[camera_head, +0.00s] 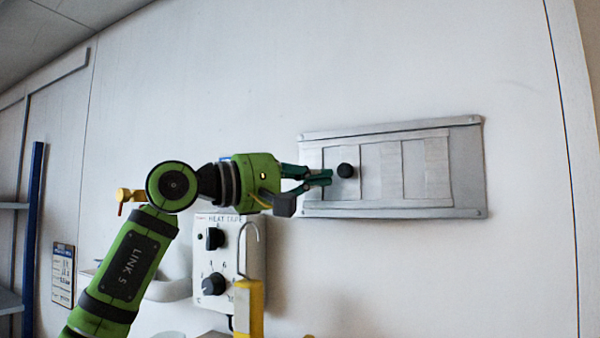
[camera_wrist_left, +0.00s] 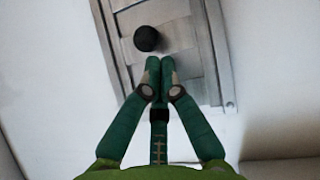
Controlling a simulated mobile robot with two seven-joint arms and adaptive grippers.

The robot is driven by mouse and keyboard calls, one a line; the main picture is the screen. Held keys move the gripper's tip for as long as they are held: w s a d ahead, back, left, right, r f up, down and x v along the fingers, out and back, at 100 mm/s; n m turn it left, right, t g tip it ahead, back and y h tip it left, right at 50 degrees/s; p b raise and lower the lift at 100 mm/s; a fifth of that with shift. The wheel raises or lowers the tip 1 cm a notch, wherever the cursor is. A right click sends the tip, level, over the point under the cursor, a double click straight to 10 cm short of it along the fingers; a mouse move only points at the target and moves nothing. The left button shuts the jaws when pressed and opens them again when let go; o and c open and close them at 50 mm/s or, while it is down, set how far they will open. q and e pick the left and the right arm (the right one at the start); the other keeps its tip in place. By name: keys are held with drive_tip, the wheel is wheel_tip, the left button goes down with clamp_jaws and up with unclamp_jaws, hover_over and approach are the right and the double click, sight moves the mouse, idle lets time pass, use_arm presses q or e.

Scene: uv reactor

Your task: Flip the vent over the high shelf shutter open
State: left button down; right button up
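The vent (camera_head: 465,165) is a grey metal panel on the white wall, with a sliding shutter plate (camera_head: 341,190) and a round black knob (camera_head: 346,170). The knob is at the left part of the vent. My left gripper (camera_head: 328,178) is just left of the knob, its green fingers pointing right. In the left wrist view the fingertips (camera_wrist_left: 160,62) are together, with nothing seen between them. The knob (camera_wrist_left: 147,38) lies just beyond the tips there; I cannot tell whether they touch it. My right gripper is not in view.
Below the left gripper, a heater control box (camera_head: 225,262) with black dials is on the wall. A hook with a yellow body (camera_head: 249,305) stands in front of it. A blue shelf post (camera_head: 33,240) and a small sign (camera_head: 62,275) are at the left. The wall right of the vent is clear.

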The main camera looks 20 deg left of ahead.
sight(347, 176)
use_arm(q)
drive_tip(key=shift+d, duration=0.1)
drive_tip(key=d, duration=0.3)
drive_tip(key=shift+s+d+b, duration=0.1)
drive_tip(key=shift+s+b, duration=0.2)
drive_tip(key=shift+s, duration=0.05)
drive_tip(key=shift+s+d, duration=0.1)
drive_tip(key=shift+d, duration=0.25)
drive_tip(key=shift+a, duration=0.2)
drive_tip(key=shift+a+f, duration=0.1)
drive_tip(key=shift+a, duration=0.1)
drive_tip(key=v, duration=1.1)
drive_tip(key=shift+s, duration=0.25)
drive_tip(key=shift+a, duration=0.1)
